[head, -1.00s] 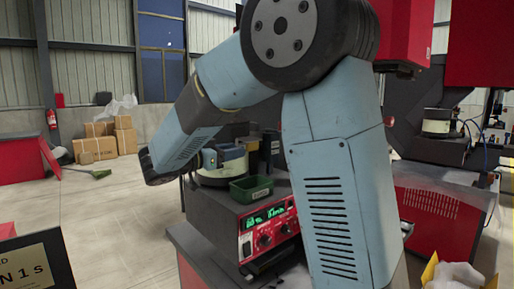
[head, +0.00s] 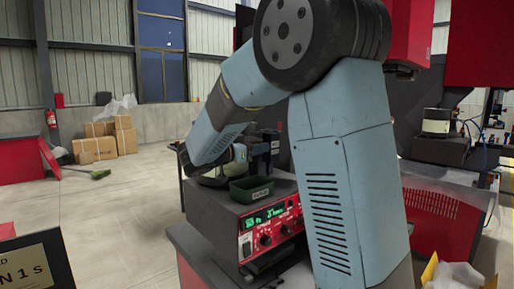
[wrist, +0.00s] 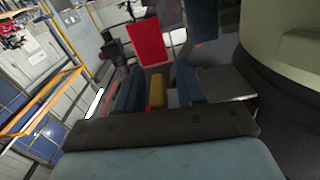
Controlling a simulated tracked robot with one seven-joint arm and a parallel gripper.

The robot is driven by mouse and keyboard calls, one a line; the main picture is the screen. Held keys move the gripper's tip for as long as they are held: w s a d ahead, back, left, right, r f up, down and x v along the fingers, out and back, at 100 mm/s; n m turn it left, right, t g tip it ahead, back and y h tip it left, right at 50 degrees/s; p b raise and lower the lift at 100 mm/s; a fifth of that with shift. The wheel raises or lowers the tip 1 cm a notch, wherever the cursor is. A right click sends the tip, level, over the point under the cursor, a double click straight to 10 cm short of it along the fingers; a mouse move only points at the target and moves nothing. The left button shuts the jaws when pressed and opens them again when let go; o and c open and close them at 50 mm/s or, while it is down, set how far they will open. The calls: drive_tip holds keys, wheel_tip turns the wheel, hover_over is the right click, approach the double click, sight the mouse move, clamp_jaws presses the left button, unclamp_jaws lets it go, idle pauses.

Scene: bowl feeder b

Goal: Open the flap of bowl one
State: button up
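The near bowl feeder shows as a pale cylinder in the head view (head: 240,153), largely hidden behind my wrist. In the wrist view its pale, rounded wall (wrist: 288,38) fills the upper right, close beside my gripper. My gripper (wrist: 157,90) has two blue fingers standing apart. A yellow piece shows between them; I cannot tell whether it lies between the fingers or behind them. A flat dark grey plate (wrist: 226,83) sits right of the right finger, near the bowl's dark base. I cannot tell whether it is the flap. Bowl numbers are not readable.
A green tray (head: 251,190) stands on the control box (head: 266,227) in front of the near bowl. Another pale bowl (head: 436,121) stands on the machine at the right. Cardboard boxes (head: 96,150) stand far left.

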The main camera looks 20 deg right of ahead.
clamp_jaws()
drive_tip(key=shift+w+a+r+n, duration=0.1)
drive_tip(key=shift+r+n, duration=0.3)
drive_tip(key=shift+n, duration=0.55)
drive_tip(key=shift+r+n, duration=0.4)
drive_tip(key=shift+n, duration=0.55)
unclamp_jaws()
drive_tip(key=shift+a, duration=0.1)
drive_tip(key=v, duration=1.3)
drive_tip(key=shift+a, duration=0.3)
drive_tip(key=shift+f, duration=0.15)
